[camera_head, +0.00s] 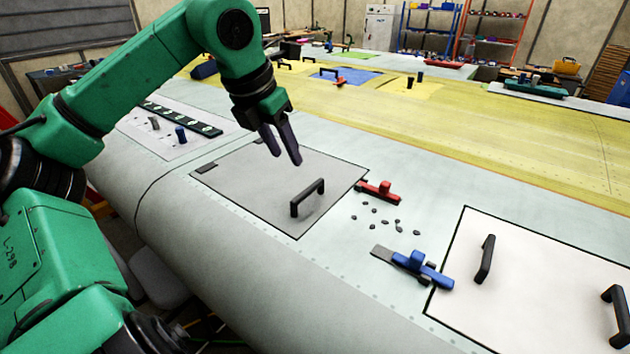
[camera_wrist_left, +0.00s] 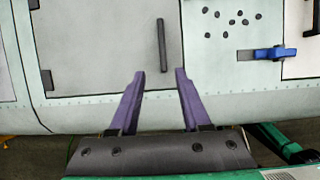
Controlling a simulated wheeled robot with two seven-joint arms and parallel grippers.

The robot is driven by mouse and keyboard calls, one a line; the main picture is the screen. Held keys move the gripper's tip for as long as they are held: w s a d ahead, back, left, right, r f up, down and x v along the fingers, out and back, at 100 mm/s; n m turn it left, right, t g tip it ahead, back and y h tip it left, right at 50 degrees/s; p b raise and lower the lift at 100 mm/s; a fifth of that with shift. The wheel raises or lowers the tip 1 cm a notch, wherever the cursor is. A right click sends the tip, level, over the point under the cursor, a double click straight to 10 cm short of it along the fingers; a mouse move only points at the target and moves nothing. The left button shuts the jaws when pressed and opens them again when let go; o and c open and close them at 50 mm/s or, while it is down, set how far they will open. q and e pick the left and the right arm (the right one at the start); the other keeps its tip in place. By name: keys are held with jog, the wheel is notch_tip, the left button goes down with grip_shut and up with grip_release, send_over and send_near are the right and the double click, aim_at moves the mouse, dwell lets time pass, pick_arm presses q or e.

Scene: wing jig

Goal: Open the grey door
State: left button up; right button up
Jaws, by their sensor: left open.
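The grey door (camera_head: 245,187) is a flat square panel set in the wing surface, lying shut as far as I can tell. Its black bar handle (camera_head: 308,196) stands near the door's right side. The handle also shows in the left wrist view (camera_wrist_left: 162,46), beyond the fingertips. My left gripper (camera_head: 285,158) is open and empty above the door, to the left of the handle and apart from it. Its two purple fingers (camera_wrist_left: 160,75) point toward the door. Two dark hinges show on the door's far-left edge, one of them here (camera_wrist_left: 47,80). My right gripper is not in view.
A red clamp (camera_head: 378,191) sits by the door's right corner. A blue clamp (camera_head: 415,266) lies at the edge of a white panel (camera_head: 540,290) with two black handles. Several small dark pieces (camera_head: 385,222) are scattered between. A dark strip (camera_head: 180,118) lies on the left panel.

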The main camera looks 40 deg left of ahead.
pick_arm(q)
send_near(306, 190)
jog(key=shift+f+p, duration=0.45)
jog(key=shift+f, duration=0.1)
jog(key=x, duration=0.2)
jog(key=p+x, duration=0.1)
jog(key=x, duration=0.4)
jog(key=shift+w+r, duration=0.15)
jog(key=shift+w, duration=0.1)
grip_shut()
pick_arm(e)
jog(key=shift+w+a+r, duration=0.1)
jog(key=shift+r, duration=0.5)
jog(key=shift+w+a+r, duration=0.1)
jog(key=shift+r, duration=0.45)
